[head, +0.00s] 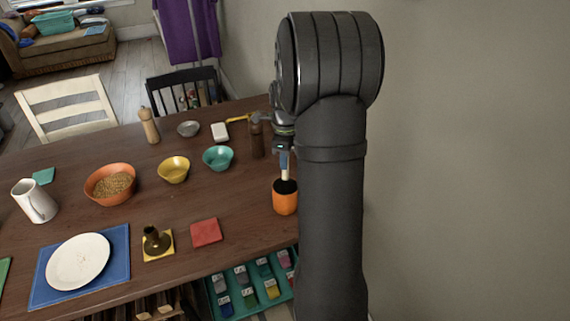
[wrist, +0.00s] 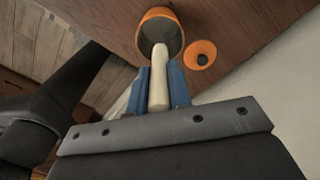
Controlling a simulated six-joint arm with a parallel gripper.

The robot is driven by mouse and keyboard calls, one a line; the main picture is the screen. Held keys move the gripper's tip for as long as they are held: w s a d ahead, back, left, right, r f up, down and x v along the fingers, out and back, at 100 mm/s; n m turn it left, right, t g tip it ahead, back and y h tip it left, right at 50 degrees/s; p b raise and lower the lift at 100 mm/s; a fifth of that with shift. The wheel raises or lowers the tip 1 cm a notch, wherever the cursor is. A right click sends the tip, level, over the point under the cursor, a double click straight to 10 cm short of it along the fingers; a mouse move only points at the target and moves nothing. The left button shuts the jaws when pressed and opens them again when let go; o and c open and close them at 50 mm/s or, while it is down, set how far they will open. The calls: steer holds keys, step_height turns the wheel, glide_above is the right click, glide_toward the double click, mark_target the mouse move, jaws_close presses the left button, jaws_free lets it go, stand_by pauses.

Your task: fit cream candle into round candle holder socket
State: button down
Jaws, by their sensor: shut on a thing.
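The cream candle (head: 284,174) is upright in my gripper (head: 283,152), which points down at the right side of the table. In the wrist view the candle (wrist: 158,75) lies between the two blue fingers (wrist: 160,68), shut on it. Its free end is at the mouth of an orange cup (head: 285,203); how far it reaches inside I cannot tell. A dark, brass-like round candle holder (head: 157,240) with a raised socket stands on a yellow coaster (head: 150,255), left of my gripper and nearer the front edge. The holder does not show in the wrist view.
A red coaster (head: 206,232) lies between holder and cup. A white plate (head: 78,261) is left of the holder. Teal (head: 218,157), yellow (head: 173,170) and orange bowls (head: 109,183) stand behind. A brown pepper mill (head: 257,140) stands near my gripper. An orange ring-like object (wrist: 202,53) is beside the cup.

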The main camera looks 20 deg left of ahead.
steer(key=shift+r, duration=0.45)
steer(key=shift+r, duration=0.5)
steer(key=s+a+r+n, duration=0.1)
steer(key=s+a+n, duration=0.8)
steer(key=s+a, duration=0.3)
steer(key=n, duration=0.9)
glide_above(153, 237)
steer(key=a, duration=0.2)
step_height(153, 237, down, 7)
steer(key=shift+w+d+f, duration=0.1)
steer(key=shift+w+f, duration=0.1)
steer(key=shift+f, duration=0.55)
steer(key=shift+w+d+f, duration=0.1)
steer(key=shift+w+f, duration=0.1)
steer(key=shift+f, duration=0.55)
